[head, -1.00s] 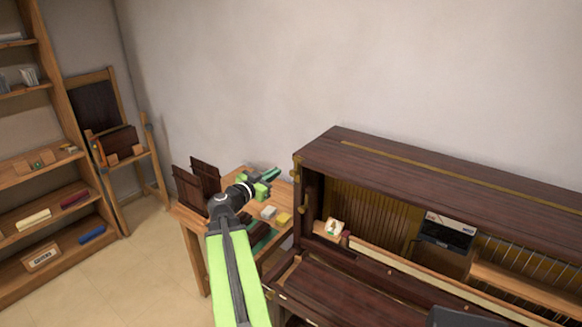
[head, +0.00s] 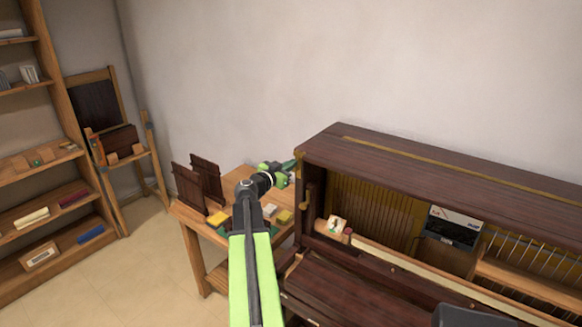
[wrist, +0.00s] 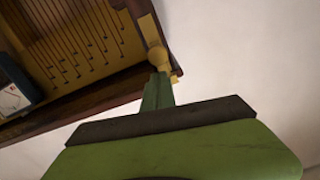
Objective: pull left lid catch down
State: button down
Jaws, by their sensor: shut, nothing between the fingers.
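The left lid catch, a brass piece with a round knob, shows in the wrist view (wrist: 157,57) at the left end of the open piano. In the head view the brass catch (head: 304,190) is on the piano's left side, below the top corner. My gripper (wrist: 158,78) is shut and empty, its green fingertips right at the knob in the wrist view; I cannot tell whether they touch it. In the head view my gripper (head: 294,164) is beside the piano's upper left corner, and the piano edge may hide part of its tips.
The dark piano (head: 430,165) has its front open, with strings inside. A wooden table (head: 238,183) with dark panels and small blocks stands left of it, under my arm. A shelf unit (head: 35,170) is at far left. Wall space above the piano is clear.

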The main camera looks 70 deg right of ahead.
aim_at(295, 171)
jog(key=shift+f, duration=0.25)
notch_tip(295, 171, down, 3)
jog(key=b, duration=0.3)
jog(key=shift+f, duration=0.2)
jog(key=shift+a+r, duration=0.1)
jog(key=shift+r, duration=0.1)
jog(key=shift+r, duration=0.3)
jog(key=w+a+r+p, duration=0.2)
jog(key=a+r+p, duration=0.2)
jog(key=a, duration=0.6)
jog(key=shift+a+p, duration=0.2)
jog(key=shift+p, duration=0.1)
